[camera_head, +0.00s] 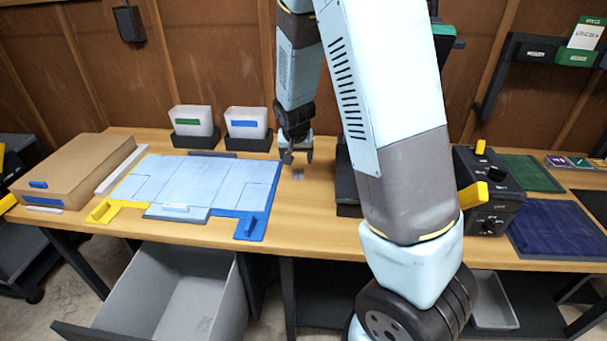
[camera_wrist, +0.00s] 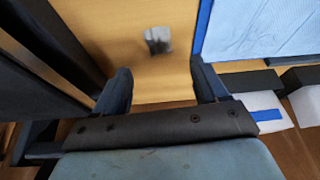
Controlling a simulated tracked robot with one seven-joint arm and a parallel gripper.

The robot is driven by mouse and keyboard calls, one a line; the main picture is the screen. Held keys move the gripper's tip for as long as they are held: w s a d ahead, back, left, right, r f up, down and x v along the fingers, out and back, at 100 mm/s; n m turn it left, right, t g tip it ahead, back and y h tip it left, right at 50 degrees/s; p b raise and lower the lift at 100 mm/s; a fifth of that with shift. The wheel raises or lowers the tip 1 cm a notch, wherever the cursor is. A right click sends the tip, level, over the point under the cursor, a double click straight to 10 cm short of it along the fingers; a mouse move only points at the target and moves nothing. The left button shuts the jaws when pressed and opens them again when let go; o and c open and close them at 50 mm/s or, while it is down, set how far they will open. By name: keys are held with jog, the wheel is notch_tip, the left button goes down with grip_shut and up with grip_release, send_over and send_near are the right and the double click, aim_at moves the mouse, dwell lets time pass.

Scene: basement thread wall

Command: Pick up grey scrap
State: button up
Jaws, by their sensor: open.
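The grey scrap (camera_wrist: 157,40) is a small, rough grey piece lying flat on the wooden workbench. In the head view the scrap (camera_head: 298,174) is a faint grey patch just below my gripper, right of the pale blue board. My gripper (camera_head: 298,156) is open and points down at the bench. In the wrist view my gripper (camera_wrist: 162,82) shows two dark fingers spread apart, with nothing between them. The scrap lies beyond the fingertips, near the middle of the gap, and is not touched.
A pale blue board (camera_head: 205,182) with blue and yellow corners lies left of the scrap. Two bins, one green-labelled (camera_head: 192,121) and one blue-labelled (camera_head: 246,123), stand behind. A dark control box (camera_head: 488,190) stands at right. An open grey drawer (camera_head: 175,290) juts out below.

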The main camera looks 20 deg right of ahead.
aim_at(298, 173)
jog(key=shift+x, duration=4.3)
jog(key=shift+d, duration=0.1)
jog(key=shift+c, duration=0.2)
jog(key=c, duration=1.1)
